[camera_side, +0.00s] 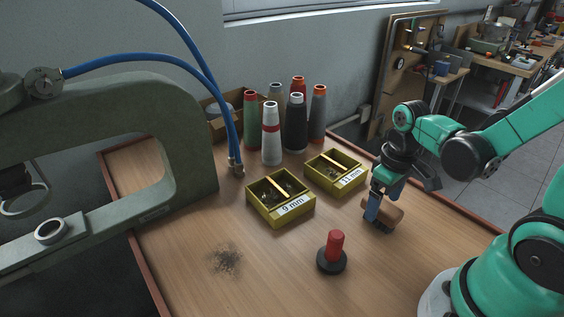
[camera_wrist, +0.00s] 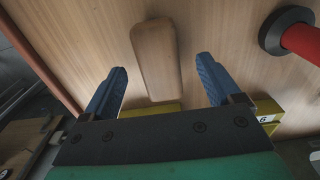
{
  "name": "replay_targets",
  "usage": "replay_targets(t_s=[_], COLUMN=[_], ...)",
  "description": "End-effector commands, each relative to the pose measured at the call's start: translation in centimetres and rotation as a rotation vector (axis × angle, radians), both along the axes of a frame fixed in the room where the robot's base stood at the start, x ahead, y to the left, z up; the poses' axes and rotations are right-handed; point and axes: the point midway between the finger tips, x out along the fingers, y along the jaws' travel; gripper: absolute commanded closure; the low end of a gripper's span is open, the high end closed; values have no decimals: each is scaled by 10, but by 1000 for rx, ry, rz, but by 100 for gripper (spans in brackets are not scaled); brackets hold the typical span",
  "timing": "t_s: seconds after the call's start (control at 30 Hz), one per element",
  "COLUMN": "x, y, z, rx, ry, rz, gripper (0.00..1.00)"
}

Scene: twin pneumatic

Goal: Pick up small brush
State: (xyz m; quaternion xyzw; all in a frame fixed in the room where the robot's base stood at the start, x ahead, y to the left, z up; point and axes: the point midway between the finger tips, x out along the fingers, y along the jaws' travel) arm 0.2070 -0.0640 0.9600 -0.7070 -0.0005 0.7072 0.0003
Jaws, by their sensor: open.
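The small brush (camera_side: 384,213) has a light brown wooden back and dark bristles underneath. It lies on the table at the right in the side view. In the wrist view the brush (camera_wrist: 155,58) lies between and just beyond my fingertips, its long side running away from me. My gripper (camera_side: 376,205) points down at the brush, with its blue fingers spread. In the wrist view my gripper (camera_wrist: 160,75) has one finger on each side of the brush's line, with a gap on both sides. The bristles are hidden in the wrist view.
A red-handled tool with a black round base (camera_side: 332,258) stands left of the brush. Yellow boxes marked 9 mm (camera_side: 281,211) and 11 mm (camera_side: 345,184) stand behind. Several thread cones (camera_side: 271,140) are at the back. A green press frame (camera_side: 180,100) fills the left.

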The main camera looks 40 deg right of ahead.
Motion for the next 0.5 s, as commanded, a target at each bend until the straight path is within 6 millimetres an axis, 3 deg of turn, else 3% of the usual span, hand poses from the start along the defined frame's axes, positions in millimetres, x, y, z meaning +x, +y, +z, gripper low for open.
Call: replay_targets(t_s=[0.2,0.5], x=[0,-1], y=[0,0], z=[-12,-14], rx=[0,0], ry=[-1,-1], rz=[0,0], gripper=[16,16])
